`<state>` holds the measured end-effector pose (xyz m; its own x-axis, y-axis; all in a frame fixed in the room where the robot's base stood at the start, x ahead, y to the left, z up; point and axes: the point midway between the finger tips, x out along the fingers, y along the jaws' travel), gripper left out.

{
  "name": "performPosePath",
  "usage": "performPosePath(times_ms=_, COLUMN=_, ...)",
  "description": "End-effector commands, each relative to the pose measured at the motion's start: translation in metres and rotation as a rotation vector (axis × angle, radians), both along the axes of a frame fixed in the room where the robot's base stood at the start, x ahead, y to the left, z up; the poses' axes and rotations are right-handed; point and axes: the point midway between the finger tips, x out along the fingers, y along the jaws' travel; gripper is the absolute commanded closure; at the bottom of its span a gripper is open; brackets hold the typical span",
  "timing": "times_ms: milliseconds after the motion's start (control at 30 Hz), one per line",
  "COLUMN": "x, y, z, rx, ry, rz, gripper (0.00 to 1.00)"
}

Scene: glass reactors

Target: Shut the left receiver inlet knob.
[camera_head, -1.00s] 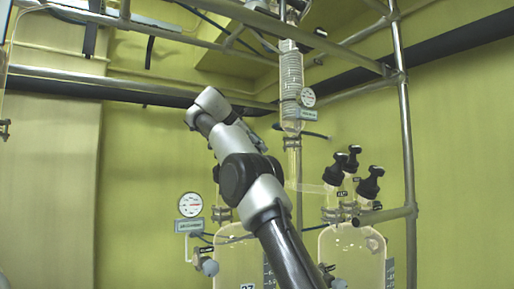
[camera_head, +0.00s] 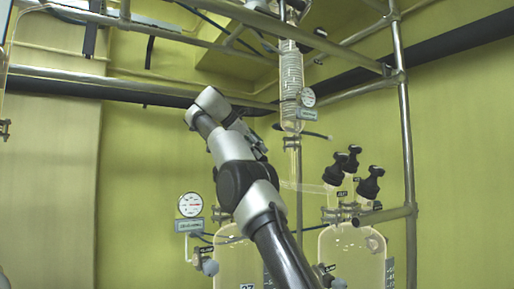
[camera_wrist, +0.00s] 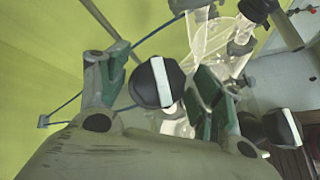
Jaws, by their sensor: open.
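In the wrist view my gripper (camera_wrist: 160,66) is open, with green-padded fingers on both sides of a black knob with a white stripe (camera_wrist: 158,82). The knob shows between the fingers with space on its left; whether the right finger touches it I cannot tell. No label on it can be read. In the head view the left receiver (camera_head: 234,262) is a clear glass vessel behind my arm. My arm hides the top of this receiver and its knobs there, and my fingers cannot be made out.
Another striped black knob (camera_wrist: 283,128) is close by at lower right in the wrist view. The right receiver (camera_head: 350,250) carries several black knobs (camera_head: 369,183). A round gauge (camera_head: 190,204) stands left of my arm. A metal pipe frame (camera_head: 408,150) stands at right.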

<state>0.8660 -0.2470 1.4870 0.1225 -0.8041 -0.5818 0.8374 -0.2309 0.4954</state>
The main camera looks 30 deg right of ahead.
Motion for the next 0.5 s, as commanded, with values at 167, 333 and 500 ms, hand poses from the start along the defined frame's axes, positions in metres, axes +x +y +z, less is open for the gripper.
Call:
performPosePath(times_ms=167, x=-0.0004, y=-0.0001, z=0.0007, rx=-0.001, ry=0.001, rz=0.002, gripper=0.34)
performPosePath(times_ms=333, x=-0.0015, y=-0.0001, z=0.0013, rx=-0.01, ry=0.008, rz=0.021, gripper=0.34)
performPosePath(times_ms=500, x=-0.0023, y=-0.0002, z=0.0016, rx=-0.043, ry=0.034, rz=0.088, gripper=0.34)
